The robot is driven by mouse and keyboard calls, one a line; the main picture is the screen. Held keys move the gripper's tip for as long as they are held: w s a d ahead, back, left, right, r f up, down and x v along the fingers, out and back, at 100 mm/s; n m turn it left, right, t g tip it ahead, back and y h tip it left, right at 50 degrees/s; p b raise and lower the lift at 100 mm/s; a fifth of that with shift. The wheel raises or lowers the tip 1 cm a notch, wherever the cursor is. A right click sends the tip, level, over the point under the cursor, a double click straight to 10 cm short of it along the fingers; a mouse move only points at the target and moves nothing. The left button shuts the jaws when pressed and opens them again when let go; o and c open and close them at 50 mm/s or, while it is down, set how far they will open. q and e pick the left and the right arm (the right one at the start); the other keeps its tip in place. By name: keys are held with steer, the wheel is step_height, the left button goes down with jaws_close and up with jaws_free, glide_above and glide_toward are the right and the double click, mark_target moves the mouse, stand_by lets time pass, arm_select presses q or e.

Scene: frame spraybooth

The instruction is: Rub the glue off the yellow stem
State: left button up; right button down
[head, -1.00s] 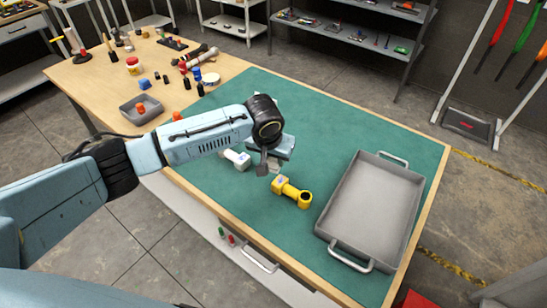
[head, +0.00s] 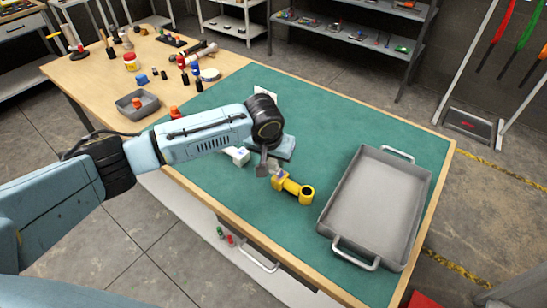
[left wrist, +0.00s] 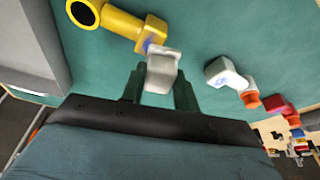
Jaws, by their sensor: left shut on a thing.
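The yellow stem (head: 295,190) lies on the green mat, its open ring end toward the tray. It also shows in the left wrist view (left wrist: 112,20), with a blue-violet patch, apparently the glue (left wrist: 149,43), on its block end. My left gripper (head: 268,168) is shut on a small pale grey block or pad (left wrist: 161,72), just beside that block end. I cannot tell whether the pad touches the patch. A white stem (head: 238,155) with a bluish patch lies left of the gripper, partly hidden by my arm. My right gripper is out of view.
A grey metal tray (head: 326,224) with two handles stands on the right of the green mat (head: 330,115). A small grey bin (head: 124,112) with an orange item, bottles and tools stand on the wooden part at left. The mat behind my wrist is mostly clear.

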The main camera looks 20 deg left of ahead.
mark_target(286, 177)
arm_select(q)
steer(key=shift+f, duration=1.05)
steer(key=shift+d, duration=0.15)
steer(key=shift+s+d+r+p, duration=0.1)
steer(key=shift+s+d+p, duration=0.1)
steer(key=shift+d+p, duration=0.2)
steer(key=shift+s+d+r+p, duration=0.1)
steer(key=shift+s+d+p, duration=0.15)
steer(key=shift+d, duration=0.25)
steer(key=shift+s+d+p, duration=0.25)
steer(key=shift+d+p, duration=0.3)
steer(key=shift+d, duration=0.3)
steer(key=shift+a+f+p, duration=0.1)
steer(key=shift+f+p, duration=0.1)
steer(key=shift+p, duration=0.2)
steer(key=shift+w+a+f+p, duration=0.1)
steer(key=shift+w+a+p, duration=0.1)
steer(key=shift+a, duration=0.45)
steer(key=shift+w+a+f+p, duration=0.1)
steer(key=shift+w+a, duration=0.1)
steer(key=shift+a, duration=0.45)
steer(key=shift+w+a+f, duration=0.1)
steer(key=shift+a+f, duration=0.05)
steer(key=shift+a, duration=0.45)
